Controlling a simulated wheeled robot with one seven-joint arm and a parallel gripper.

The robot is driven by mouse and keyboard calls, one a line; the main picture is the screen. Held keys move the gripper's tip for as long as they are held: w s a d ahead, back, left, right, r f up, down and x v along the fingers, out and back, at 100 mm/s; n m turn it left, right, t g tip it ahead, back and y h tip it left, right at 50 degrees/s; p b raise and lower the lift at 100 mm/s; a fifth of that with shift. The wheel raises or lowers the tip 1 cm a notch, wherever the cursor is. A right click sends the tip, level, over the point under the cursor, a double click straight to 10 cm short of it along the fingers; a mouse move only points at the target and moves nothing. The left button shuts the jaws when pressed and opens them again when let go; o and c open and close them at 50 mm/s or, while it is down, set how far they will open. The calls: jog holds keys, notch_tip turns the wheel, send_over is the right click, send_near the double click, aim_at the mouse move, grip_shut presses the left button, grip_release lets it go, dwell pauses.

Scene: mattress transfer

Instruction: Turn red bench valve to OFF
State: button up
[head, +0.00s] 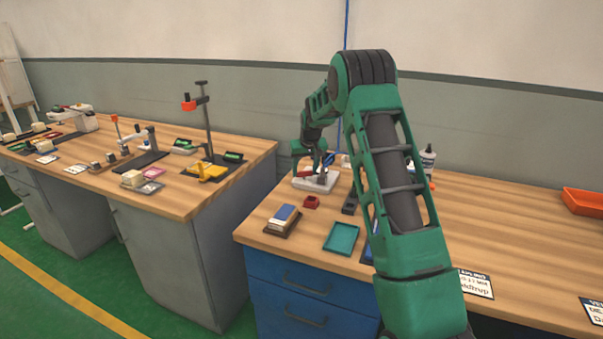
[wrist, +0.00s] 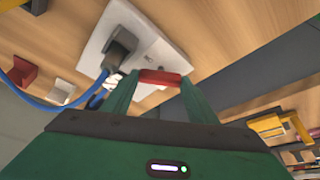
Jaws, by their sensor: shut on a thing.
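The red valve handle (wrist: 160,77) is a short bar in the wrist view, over a white base plate (wrist: 95,55) with a dark grey fitting (wrist: 121,44). My gripper (wrist: 158,86) is shut on the handle, with one green finger at each end of it. In the head view the white base plate (head: 328,184) sits on the wooden bench, and a bit of the red handle (head: 305,173) shows. My gripper (head: 316,167) is above the plate there, small and partly hidden by my arm. No ON or OFF marking is readable.
A blue hose (wrist: 40,102) runs beside the plate. A red block (head: 311,202), a teal tray (head: 341,238) and a blue-topped block (head: 284,216) lie in front of the valve. A white bottle (head: 428,160) stands behind my arm.

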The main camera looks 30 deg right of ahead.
jog(key=n, duration=0.2)
jog(key=n+y, duration=0.2)
jog(key=n, duration=0.1)
jog(key=shift+d+n, duration=0.25)
jog(key=shift+n, duration=0.05)
jog(key=n+y, duration=0.1)
jog(key=n, duration=0.1)
jog(key=n+y, duration=0.1)
jog(key=n, duration=0.2)
jog(key=shift+w+d+r+g, duration=0.1)
jog(key=shift+w+g, duration=0.05)
jog(key=shift+g, duration=0.15)
jog(key=shift+n, duration=0.3)
jog(key=o, duration=0.7)
jog(key=shift+o, duration=0.3)
jog(key=v, duration=1)
jog(key=shift+r, duration=0.35)
